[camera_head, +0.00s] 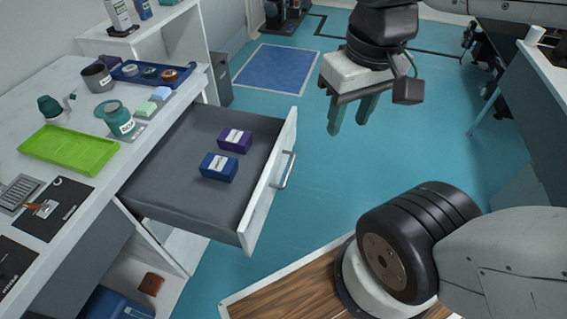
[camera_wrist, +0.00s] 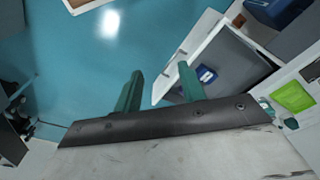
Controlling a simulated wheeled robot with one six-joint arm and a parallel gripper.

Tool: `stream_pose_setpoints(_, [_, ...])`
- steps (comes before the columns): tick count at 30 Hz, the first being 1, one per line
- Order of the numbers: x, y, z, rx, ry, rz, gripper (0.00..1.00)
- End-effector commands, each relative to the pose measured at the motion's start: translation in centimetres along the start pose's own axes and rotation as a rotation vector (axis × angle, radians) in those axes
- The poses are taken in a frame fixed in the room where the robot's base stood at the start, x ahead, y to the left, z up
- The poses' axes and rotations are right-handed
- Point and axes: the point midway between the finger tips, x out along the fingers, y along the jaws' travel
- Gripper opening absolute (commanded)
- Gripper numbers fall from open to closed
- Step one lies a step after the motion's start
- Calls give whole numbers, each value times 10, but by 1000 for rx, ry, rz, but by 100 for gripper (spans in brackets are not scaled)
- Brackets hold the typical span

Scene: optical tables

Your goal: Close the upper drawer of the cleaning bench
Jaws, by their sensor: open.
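The upper drawer (camera_head: 150,190) of the cleaning bench (camera_head: 58,88) is pulled far out, with a grey inside and a white front that carries a metal bar handle (camera_head: 285,170). A purple box (camera_head: 235,140) and a blue box (camera_head: 218,167) lie in it. My gripper (camera_head: 350,120) is open and empty, with green fingers pointing down. It is above the floor, to the right of the drawer front and apart from it. In the wrist view the fingers (camera_wrist: 158,85) show in front of the drawer (camera_wrist: 240,62), with the blue box (camera_wrist: 207,74) partly visible inside.
The bench top holds a green tray (camera_head: 68,149), a teal jar (camera_head: 120,118), a blue tray (camera_head: 160,74) and cups. Below the drawer is an open shelf with a blue container (camera_head: 115,303). A blue mat (camera_head: 277,69) lies on the clear teal floor. Another table stands at right.

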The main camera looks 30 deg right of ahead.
Motion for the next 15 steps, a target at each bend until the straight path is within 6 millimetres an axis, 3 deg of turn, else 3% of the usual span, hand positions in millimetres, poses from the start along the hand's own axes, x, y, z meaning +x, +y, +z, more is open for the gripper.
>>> stream_pose_setpoints(1, [7, 6, -2, 30, -37, 3, 26])
stream_pose_setpoints(4, [23, 19, -8, 98, -125, 2, 0])
stream_pose_setpoints(15, [94, 51, -46, 500, -460, -235, 0])
